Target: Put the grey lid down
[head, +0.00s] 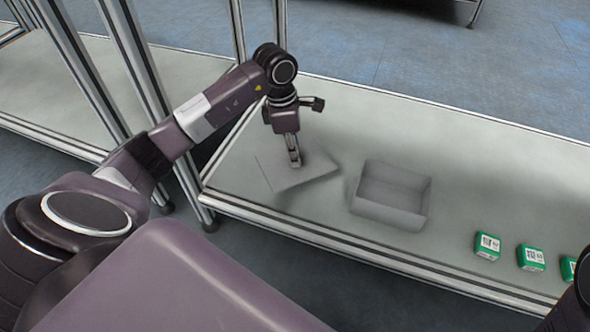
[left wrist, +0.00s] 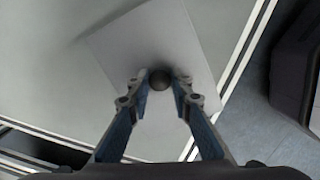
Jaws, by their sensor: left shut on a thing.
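The grey lid (head: 312,177) is a flat square plate at the left part of the table, left of an open grey box (head: 392,187). My left gripper (head: 295,160) points down over the middle of the lid and is shut on its knob. In the left wrist view the dark round knob (left wrist: 160,87) sits between the fingertips of my left gripper (left wrist: 160,80), with the lid (left wrist: 165,40) spread out behind it. I cannot tell whether the lid touches the table. My right gripper is not in view.
The pale table (head: 460,140) has metal rails along its edges. Several small green-and-white boxes (head: 488,246) stand at the front right, one partly hidden by a dark part of mine. The tabletop behind the grey box is clear. Metal posts stand at the left.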

